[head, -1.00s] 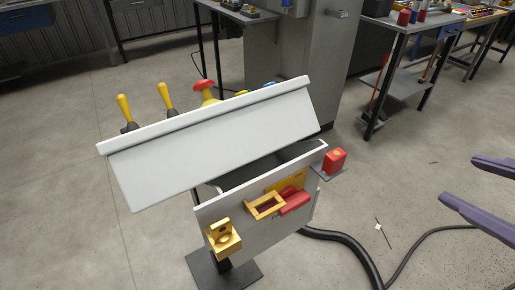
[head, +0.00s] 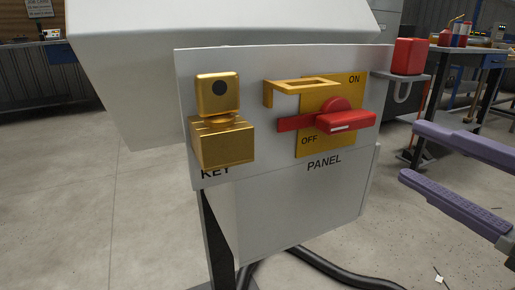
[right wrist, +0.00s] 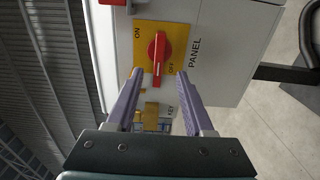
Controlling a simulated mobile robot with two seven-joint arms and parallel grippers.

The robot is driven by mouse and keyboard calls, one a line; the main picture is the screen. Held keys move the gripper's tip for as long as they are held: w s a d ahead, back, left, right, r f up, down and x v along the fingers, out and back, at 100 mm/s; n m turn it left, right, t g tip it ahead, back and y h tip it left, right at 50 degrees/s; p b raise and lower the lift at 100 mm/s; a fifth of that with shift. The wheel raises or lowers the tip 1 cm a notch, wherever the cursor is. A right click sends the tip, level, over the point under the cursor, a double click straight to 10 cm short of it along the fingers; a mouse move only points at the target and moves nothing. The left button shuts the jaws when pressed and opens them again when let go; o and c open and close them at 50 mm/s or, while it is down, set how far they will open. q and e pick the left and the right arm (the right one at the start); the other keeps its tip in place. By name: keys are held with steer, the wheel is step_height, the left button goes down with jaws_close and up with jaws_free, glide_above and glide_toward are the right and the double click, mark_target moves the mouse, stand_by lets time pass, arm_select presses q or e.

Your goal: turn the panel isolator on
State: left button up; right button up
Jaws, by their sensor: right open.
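The panel isolator is a red rotary handle (head: 345,121) on a yellow plate (head: 345,88), fixed to the white box front. The plate reads ON at upper right and OFF at lower left, with PANEL printed below. The handle lies nearly level across the plate in the head view. My right gripper (head: 410,152) is open and empty, to the right of the handle and apart from it. In the right wrist view the handle (right wrist: 157,52) shows beyond the open fingertips (right wrist: 160,73), its near end between them in the picture. My left gripper is not in view.
A gold bracket (head: 300,84) sticks out just above the handle's left part. A gold key block (head: 222,142) projects further left. A red box (head: 409,57) sits on a small shelf at the right edge. Black cable (head: 335,270) runs over the floor.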

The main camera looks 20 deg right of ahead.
mark_target(355, 125)
steer(key=w, duration=0.6)
steer(key=w+b, duration=0.1)
steer(key=w, duration=0.3)
steer(key=shift+a, duration=0.4)
steer(key=shift+s, duration=0.1)
jaws_close()
